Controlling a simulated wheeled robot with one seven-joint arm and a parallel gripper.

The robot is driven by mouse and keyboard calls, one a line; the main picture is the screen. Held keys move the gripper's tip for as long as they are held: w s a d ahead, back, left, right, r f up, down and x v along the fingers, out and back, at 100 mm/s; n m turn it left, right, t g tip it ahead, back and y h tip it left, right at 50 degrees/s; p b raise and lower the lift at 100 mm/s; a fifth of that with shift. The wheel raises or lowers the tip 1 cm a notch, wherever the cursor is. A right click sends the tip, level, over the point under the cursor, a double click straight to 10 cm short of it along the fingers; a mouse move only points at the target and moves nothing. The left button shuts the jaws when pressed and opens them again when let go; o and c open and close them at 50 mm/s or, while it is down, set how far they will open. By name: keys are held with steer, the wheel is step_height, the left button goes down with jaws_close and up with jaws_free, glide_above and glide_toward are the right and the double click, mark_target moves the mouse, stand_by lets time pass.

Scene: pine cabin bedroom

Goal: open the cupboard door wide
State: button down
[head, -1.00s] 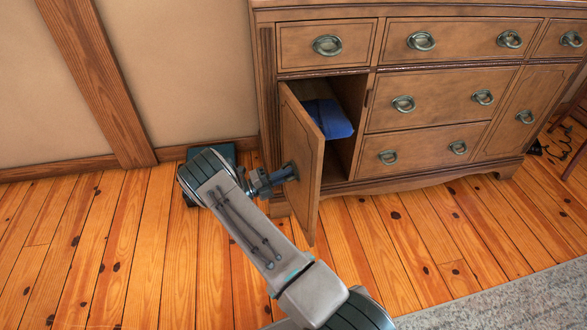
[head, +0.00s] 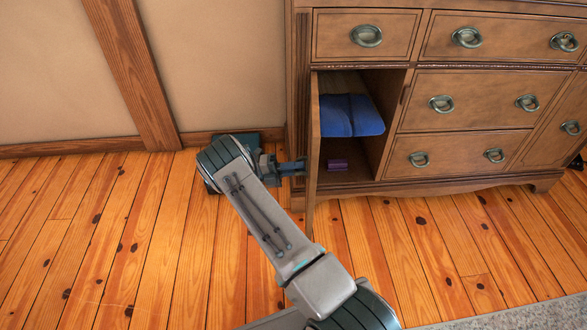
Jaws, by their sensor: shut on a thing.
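The cupboard door (head: 314,120) is the left lower door of the wooden dresser (head: 467,93). It stands well open, seen nearly edge-on, swung out on its left side toward me. My gripper (head: 296,168) is at the door's outer, left-hand face, about mid-height, and is shut on the door's handle. The handle itself is mostly hidden by the fingers. Through the opening I see blue folded cloth (head: 352,117) on a shelf and a small purple thing (head: 337,165) on the cupboard's floor.
A dark teal thing (head: 268,133) is partly hidden behind my arm by the wall. Drawers with ring handles fill the dresser to the right. The plank floor (head: 90,240) is clear at left. A grey rug (head: 500,320) edges in at bottom right.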

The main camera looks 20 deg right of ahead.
steer(key=c, duration=1.5)
jaws_free()
steer(key=shift+d, duration=0.2)
steer(key=shift+c, duration=0.2)
steer(key=shift+a, duration=0.1)
steer(key=b+v, duration=0.2)
steer(key=v, duration=1.1)
steer(key=shift+a+f, duration=0.2)
steer(key=shift+a, duration=0.1)
steer(key=shift+w, duration=0.1)
